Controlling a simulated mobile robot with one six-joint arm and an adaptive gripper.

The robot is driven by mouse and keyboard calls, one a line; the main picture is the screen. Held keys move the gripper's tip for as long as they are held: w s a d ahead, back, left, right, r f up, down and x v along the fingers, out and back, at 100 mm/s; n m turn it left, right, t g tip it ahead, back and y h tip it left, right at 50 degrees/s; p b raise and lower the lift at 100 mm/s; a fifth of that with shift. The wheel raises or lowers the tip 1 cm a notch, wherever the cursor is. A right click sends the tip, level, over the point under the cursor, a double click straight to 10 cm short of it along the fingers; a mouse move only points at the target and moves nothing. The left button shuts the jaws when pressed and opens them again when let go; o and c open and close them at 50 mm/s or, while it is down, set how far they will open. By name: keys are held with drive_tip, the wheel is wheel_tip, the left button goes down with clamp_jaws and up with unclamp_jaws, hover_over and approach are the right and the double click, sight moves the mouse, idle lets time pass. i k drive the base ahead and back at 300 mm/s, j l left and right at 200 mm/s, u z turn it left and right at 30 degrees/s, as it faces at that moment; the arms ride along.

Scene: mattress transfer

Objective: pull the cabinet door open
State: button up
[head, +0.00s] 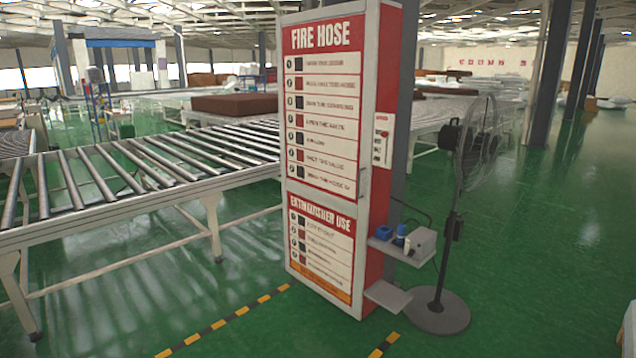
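A tall red and white fire hose cabinet (376,75) stands upright in the middle of the head view. Its front door (323,50) carries printed instructions under the words "FIRE HOSE", with a lower panel (320,245) headed "EXTINGUISHER USE". The door looks shut. A small handle (362,183) seems to sit at the door's right edge, but it is too small to make out clearly. My gripper is not in view. The inside of the cabinet is hidden.
A roller conveyor (110,234) runs behind and left of the cabinet. A standing fan (438,310) and a small shelf (408,252) with items are at its right. Yellow-black floor tape (230,318) passes in front.

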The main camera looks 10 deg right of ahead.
sight(327, 57)
drive_tip(key=i+l+u, duration=0.2)
drive_tip(key=i+l, duration=0.15)
drive_tip(key=i, duration=0.2)
drive_tip(key=i+l+u, duration=0.2)
drive_tip(key=i+l, duration=0.25)
drive_tip(key=i+l+u, duration=0.2)
drive_tip(key=i+l, duration=0.3)
drive_tip(key=i+l+u, duration=0.15)
drive_tip(key=i+l, duration=0.25)
drive_tip(key=l, duration=0.2)
drive_tip(key=i+l+u, duration=0.2)
drive_tip(key=i+l, duration=0.2)
drive_tip(key=l, duration=0.25)
